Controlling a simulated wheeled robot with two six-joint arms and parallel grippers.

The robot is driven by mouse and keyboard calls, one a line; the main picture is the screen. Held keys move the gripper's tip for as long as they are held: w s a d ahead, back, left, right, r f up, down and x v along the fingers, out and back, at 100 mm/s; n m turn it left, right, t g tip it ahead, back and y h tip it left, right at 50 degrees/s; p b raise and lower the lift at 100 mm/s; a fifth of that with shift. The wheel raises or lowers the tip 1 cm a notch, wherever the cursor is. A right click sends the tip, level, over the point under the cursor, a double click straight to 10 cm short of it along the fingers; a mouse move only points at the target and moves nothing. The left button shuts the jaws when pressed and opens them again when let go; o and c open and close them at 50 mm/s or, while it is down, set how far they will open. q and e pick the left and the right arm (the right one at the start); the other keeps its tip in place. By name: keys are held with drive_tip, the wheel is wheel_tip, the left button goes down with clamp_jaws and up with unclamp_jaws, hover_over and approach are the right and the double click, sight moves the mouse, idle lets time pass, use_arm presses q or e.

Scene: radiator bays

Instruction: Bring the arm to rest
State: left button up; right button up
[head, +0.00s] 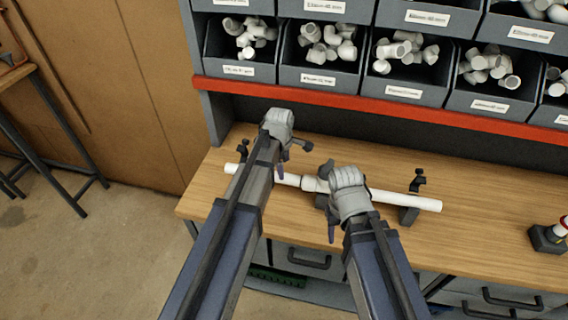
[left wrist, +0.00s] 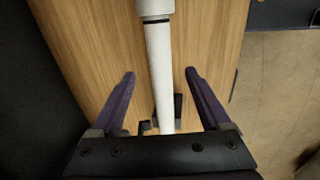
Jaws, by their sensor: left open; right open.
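My left gripper (head: 272,168) is above the left part of a white pipe assembly (head: 400,200) on the workbench. In the left wrist view its two purple fingers (left wrist: 160,75) are spread, with the pipe (left wrist: 158,62) between them and no visible contact. My right gripper (head: 335,215) is over the middle of the assembly, just right of a white fitting (head: 311,183). It is open; its wrist and hand hide most of its fingers and part of the pipe. A dark ring marks the pipe beside the fitting (left wrist: 154,8) in the left wrist view.
The pipe lies across dark supports, one at the right (head: 409,214). The wooden workbench (head: 480,225) is clear to the right up to a small dark holder (head: 548,238). Bins of white fittings (head: 320,70) stand above a red shelf edge (head: 400,110). A stool (head: 45,130) stands at left.

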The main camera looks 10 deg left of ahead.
idle(0.3)
use_arm(q)
drive_tip(key=s+d+f+m+b, duration=0.2)
drive_tip(key=s+m, duration=0.5)
drive_tip(key=s+d+f+m+g+y+b, duration=0.1)
drive_tip(key=s+d+f+m+b, duration=0.2)
drive_tip(key=s+m, duration=0.4)
drive_tip(key=s+d+f+m+g+b, duration=0.1)
drive_tip(key=s+d+f+m+b, duration=0.1)
drive_tip(key=s+m, duration=0.5)
drive_tip(key=shift+s+d+f, duration=0.4)
drive_tip(key=shift+s+d, duration=0.1)
drive_tip(key=shift+d, duration=0.1)
